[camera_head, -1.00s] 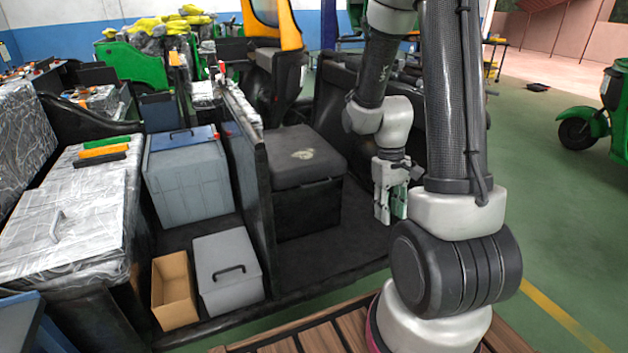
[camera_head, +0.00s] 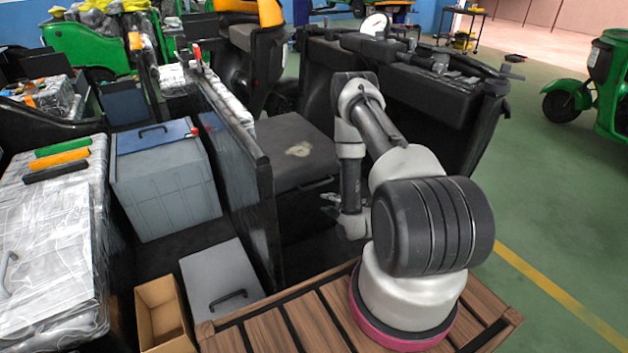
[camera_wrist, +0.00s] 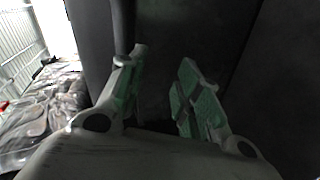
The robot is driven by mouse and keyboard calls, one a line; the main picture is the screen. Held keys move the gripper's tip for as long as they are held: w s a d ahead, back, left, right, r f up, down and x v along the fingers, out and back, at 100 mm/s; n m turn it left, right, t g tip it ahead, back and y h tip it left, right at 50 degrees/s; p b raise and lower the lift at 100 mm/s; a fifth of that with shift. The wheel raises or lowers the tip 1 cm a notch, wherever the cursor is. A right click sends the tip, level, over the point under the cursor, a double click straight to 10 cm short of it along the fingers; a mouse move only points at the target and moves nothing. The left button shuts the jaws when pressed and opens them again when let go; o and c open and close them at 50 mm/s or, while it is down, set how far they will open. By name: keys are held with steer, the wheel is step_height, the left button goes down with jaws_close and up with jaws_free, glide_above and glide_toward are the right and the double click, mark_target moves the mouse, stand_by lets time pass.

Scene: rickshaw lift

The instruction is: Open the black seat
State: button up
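The black seat (camera_head: 292,152) is a dark cushion with a pale worn patch on top. It lies flat on its dark base, behind and left of my arm in the head view. My gripper (camera_head: 330,204) is low beside the seat's front right side, partly hidden by my own arm. In the wrist view, my gripper (camera_wrist: 158,85) has its two green-padded fingers apart with a gap between them. Dark surfaces fill the view beyond the fingertips. I cannot tell whether the fingers touch the seat.
A black partition (camera_head: 238,155) stands left of the seat. A grey bin with a blue lid (camera_head: 165,180), a grey lidded box (camera_head: 222,285) and an open cardboard box (camera_head: 162,312) are further left. A black vehicle front (camera_head: 420,90) stands behind my arm.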

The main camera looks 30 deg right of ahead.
mark_target(320, 185)
steer(key=w, duration=0.3)
steer(key=w+r+n+t, duration=0.1)
steer(key=w, duration=0.2)
steer(key=w+r+n+t, duration=0.1)
steer(key=w, duration=0.1)
steer(key=shift+w+r, duration=0.25)
steer(key=shift+w, duration=0.15)
jaws_close()
